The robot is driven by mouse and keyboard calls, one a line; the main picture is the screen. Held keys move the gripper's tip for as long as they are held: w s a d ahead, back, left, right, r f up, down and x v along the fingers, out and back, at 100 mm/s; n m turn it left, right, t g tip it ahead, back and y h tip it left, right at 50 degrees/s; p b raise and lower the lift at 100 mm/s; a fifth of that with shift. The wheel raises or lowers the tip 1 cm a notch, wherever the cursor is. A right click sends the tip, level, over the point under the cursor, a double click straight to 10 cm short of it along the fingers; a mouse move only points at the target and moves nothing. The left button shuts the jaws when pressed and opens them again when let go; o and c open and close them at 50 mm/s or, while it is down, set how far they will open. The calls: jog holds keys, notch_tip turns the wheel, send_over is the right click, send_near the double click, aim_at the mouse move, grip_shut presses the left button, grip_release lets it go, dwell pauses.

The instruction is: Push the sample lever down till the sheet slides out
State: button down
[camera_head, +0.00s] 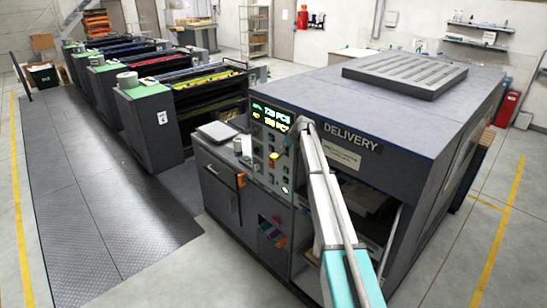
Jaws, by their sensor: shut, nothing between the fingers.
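The dark delivery unit (410,125), marked DELIVERY, stands at the right with its control panel (271,150) facing me. No sheet is seen sliding out.
An open bay with paper shows behind my arm. Several ink units (150,130) stand in a row at the back left. The dark tread-plate floor (110,210) at the left is clear.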

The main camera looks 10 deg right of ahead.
aim_at(275, 156)
jog(key=shift+f, duration=0.15)
jog(key=shift+b+x, duration=2.85)
jog(key=shift+x, duration=0.55)
notch_tip(275, 156, down, 4)
jog(key=b, duration=0.4)
jog(key=shift+f, duration=0.2)
jog(key=shift+s+r, duration=0.1)
